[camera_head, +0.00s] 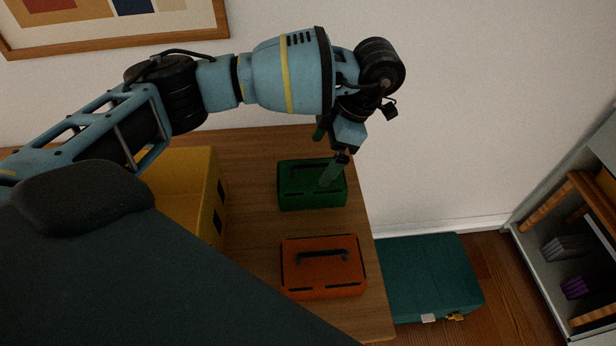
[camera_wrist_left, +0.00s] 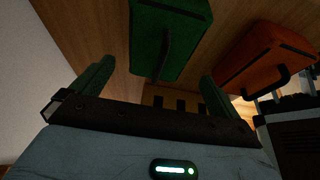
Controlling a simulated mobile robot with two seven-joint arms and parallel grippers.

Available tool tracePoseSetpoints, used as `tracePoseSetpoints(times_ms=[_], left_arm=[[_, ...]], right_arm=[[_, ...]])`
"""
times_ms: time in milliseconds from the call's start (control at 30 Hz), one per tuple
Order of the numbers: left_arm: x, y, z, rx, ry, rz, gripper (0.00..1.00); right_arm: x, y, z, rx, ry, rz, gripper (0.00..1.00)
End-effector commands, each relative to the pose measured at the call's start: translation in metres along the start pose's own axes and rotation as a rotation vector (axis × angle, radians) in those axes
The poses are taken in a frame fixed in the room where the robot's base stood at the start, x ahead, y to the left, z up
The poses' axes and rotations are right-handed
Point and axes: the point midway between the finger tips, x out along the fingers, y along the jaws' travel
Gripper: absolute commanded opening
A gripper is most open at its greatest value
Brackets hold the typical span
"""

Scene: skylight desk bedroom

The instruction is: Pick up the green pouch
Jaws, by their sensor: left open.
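The green pouch (camera_head: 300,199) lies on the wooden desk near its right edge, with a dark handle strip on top. It also shows in the left wrist view (camera_wrist_left: 160,30), with its dark handle facing the gripper. My left gripper (camera_head: 332,177) is open, with its fingers pointing down over the right part of the green pouch. In the left wrist view, the two green fingers (camera_wrist_left: 156,72) stand apart with nothing held between them, and the pouch handle lies roughly between them. Whether the fingers touch the pouch cannot be told. My right gripper is not in view.
An orange pouch (camera_head: 325,276) with a dark handle lies on the desk (camera_head: 255,215) in front of the green one. A yellow box (camera_head: 208,190) stands to the left. Past the right desk edge, a teal chest (camera_head: 425,275) and a shelf (camera_head: 545,215) stand on the floor.

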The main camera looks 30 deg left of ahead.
Motion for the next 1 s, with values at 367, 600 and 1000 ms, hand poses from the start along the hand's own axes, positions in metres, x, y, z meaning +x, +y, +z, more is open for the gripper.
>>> tracePoseSetpoints(times_ms=[367,600,1000], left_arm=[[0.027,0.0,0.0,0.0,0.001,-0.002,1.0],[0.034,0.001,0.001,-0.001,0.002,-0.001,1.0],[0.078,0.002,0.004,0.0,0.0,0.0,1.0]], right_arm=[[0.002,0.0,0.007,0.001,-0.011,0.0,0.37],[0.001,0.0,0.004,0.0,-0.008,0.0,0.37],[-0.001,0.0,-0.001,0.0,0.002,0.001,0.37]])
